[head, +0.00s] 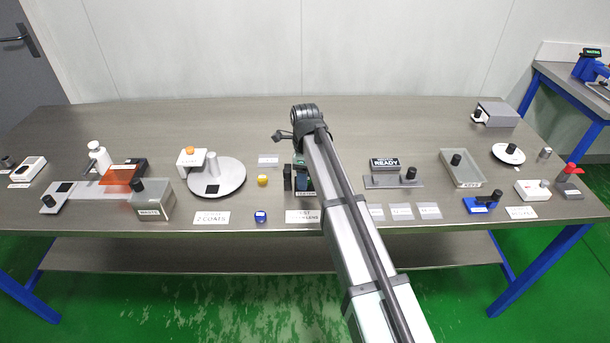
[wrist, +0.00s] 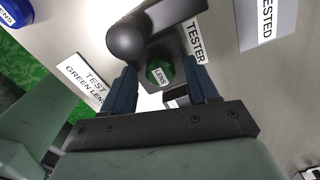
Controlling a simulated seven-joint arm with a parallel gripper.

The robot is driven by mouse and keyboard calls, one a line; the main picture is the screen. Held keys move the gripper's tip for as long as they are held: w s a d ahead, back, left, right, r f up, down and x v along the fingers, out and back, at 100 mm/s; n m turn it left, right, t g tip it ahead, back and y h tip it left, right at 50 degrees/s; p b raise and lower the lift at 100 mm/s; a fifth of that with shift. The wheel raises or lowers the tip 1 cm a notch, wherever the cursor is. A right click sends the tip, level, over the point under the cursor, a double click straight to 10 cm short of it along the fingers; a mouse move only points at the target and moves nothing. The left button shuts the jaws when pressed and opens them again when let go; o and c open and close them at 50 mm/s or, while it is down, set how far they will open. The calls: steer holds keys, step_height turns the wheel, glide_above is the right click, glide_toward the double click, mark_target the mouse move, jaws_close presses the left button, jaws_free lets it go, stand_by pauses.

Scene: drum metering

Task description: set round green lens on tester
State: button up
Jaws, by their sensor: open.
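The round green lens (wrist: 158,70), marked LENS, lies in the dark recess of the tester (wrist: 178,42) in the wrist view. Whether it is fully seated is hard to tell. My gripper (wrist: 162,84) is open, its two blue fingers standing apart on either side of the lens. A black rounded knob on an arm sits beside the recess. In the head view the tester (head: 288,178) shows as a small dark block, and my gripper (head: 302,181) is over it, partly covered by my arm. The lens cannot be made out there.
A TEST GREEN LENS card (wrist: 84,82) lies in front of the tester, and a TESTED card (wrist: 266,22) lies beside it. A blue lens piece (head: 260,216) and a yellow piece (head: 262,180) stand to the left. A round turntable (head: 232,178) is further left.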

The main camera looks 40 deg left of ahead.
step_height(320, 180, up, 12)
stand_by(0.6)
steer(key=shift+r, duration=0.1)
